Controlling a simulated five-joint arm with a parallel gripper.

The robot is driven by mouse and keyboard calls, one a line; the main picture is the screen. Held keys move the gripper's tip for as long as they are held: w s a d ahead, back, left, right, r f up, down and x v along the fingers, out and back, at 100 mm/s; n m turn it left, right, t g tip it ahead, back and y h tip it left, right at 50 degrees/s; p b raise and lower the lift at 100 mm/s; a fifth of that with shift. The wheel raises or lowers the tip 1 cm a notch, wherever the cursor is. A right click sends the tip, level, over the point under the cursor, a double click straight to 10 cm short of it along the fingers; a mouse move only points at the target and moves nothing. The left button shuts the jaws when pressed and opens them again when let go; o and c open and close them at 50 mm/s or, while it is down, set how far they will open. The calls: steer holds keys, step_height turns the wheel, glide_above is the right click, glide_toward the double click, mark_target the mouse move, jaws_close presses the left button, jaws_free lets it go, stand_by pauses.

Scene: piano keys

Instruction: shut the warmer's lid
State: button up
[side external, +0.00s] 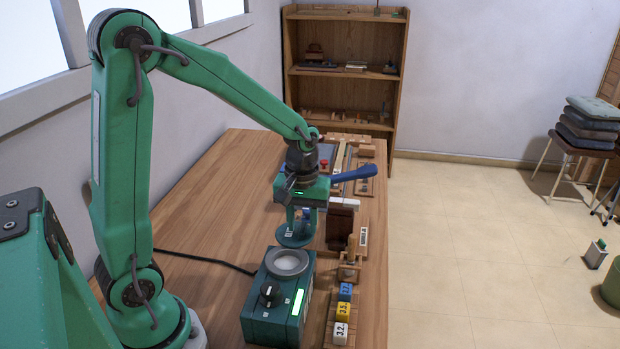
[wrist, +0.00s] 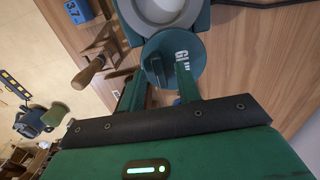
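The warmer (side external: 272,318) is a dark green box with a round pale well (side external: 289,263) on top, a black knob and a glowing green strip. Its lid (side external: 294,241) is a teal disc standing open behind the well, away from the opening. In the wrist view the lid (wrist: 170,65) shows pale lettering and lies beside the grey well (wrist: 172,8). My gripper (side external: 299,220) is above and at the lid, fingers pointing down. In the wrist view my gripper's fingers (wrist: 160,72) are apart, with the lid beyond them; I cannot tell whether they touch it.
Yellow, white and blue numbered blocks (side external: 344,308) stand in a rack right of the warmer. A wooden-handled tool (side external: 350,248) stands behind them. A blue-handled item (side external: 352,174) and other tools lie farther back. A black cable crosses the table; its left side (side external: 205,220) is mostly clear.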

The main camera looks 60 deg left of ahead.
mark_target(295, 247)
steer(key=shift+f, duration=0.25)
jaws_close()
steer(key=shift+s+d, duration=2.8)
steer(key=shift+d, duration=0.1)
jaws_free()
step_height(295, 247, up, 8)
